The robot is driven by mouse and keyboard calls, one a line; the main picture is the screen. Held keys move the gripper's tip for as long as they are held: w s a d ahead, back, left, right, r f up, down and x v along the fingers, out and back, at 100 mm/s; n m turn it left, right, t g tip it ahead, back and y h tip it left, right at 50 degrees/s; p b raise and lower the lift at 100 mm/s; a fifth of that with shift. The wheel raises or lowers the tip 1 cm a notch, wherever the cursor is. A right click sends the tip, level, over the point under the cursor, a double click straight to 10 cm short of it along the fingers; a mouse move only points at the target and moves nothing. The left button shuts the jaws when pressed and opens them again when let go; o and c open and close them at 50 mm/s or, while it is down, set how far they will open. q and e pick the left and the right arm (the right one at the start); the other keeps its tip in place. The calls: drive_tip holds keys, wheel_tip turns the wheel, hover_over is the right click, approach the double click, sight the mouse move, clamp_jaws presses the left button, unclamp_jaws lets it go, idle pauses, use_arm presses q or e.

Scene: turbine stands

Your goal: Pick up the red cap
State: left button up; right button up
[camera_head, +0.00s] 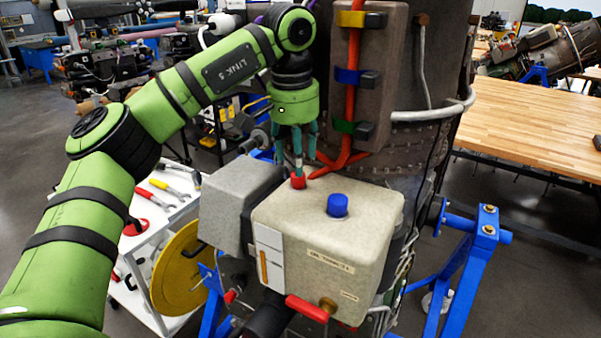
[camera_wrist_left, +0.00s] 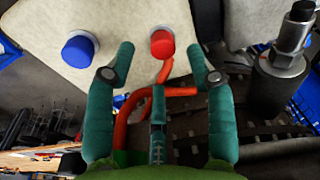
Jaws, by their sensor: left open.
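The red cap (camera_head: 298,181) sits on the top face of a pale box-shaped unit (camera_head: 290,215), near its back edge. My left gripper (camera_head: 297,160) points down just above and behind the cap, its teal fingers spread. In the left wrist view the red cap (camera_wrist_left: 162,43) shows between and slightly beyond the open fingertips (camera_wrist_left: 161,62). The fingers do not appear to touch it. My right gripper is in neither view.
A blue cap (camera_head: 337,206) stands on the same unit, to the right. A red branching pipe (camera_head: 343,160) runs close behind the gripper. A tool cart (camera_head: 150,215) is at left and a wooden table (camera_head: 540,120) at right.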

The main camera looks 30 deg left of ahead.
sight(298, 180)
use_arm(q)
drive_tip(key=f, duration=0.1)
drive_tip(key=f+p, duration=0.2)
drive_tip(key=shift+w+a+f, duration=0.2)
drive_tip(key=shift+w+f, duration=0.1)
drive_tip(key=shift+w, duration=0.05)
drive_tip(key=shift+w+f, duration=0.1)
drive_tip(key=shift+f, duration=0.5)
drive_tip(key=c, duration=0.9)
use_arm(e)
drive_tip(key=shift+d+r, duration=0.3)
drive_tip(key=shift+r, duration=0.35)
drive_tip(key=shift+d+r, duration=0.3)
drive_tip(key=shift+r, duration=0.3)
use_arm(q)
drive_tip(key=shift+c, duration=0.4)
